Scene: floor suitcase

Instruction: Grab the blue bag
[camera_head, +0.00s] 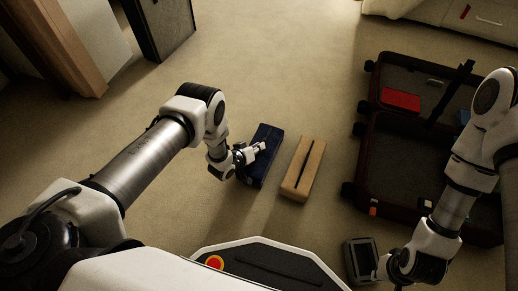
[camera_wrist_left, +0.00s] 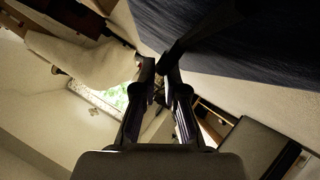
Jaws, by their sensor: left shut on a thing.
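The blue bag (camera_head: 268,163) is a dark navy, box-shaped bag lying on the carpet in the middle of the head view. It also fills the upper right of the left wrist view (camera_wrist_left: 262,38). My left gripper (camera_head: 258,149) reaches it from the left, low over its top. In the left wrist view its fingers (camera_wrist_left: 161,76) are close together at a dark strap on the bag. It is shut on the bag there. My right gripper (camera_head: 384,271) is low at the bottom right, beside a grey box; its fingers are too unclear to judge.
A tan bag (camera_head: 303,169) with a dark strip lies just right of the blue one. An open dark suitcase (camera_head: 384,120) lies at the right, with a red item (camera_head: 401,100) inside. The grey box (camera_head: 358,260) stands below it. Carpet behind the bags is clear.

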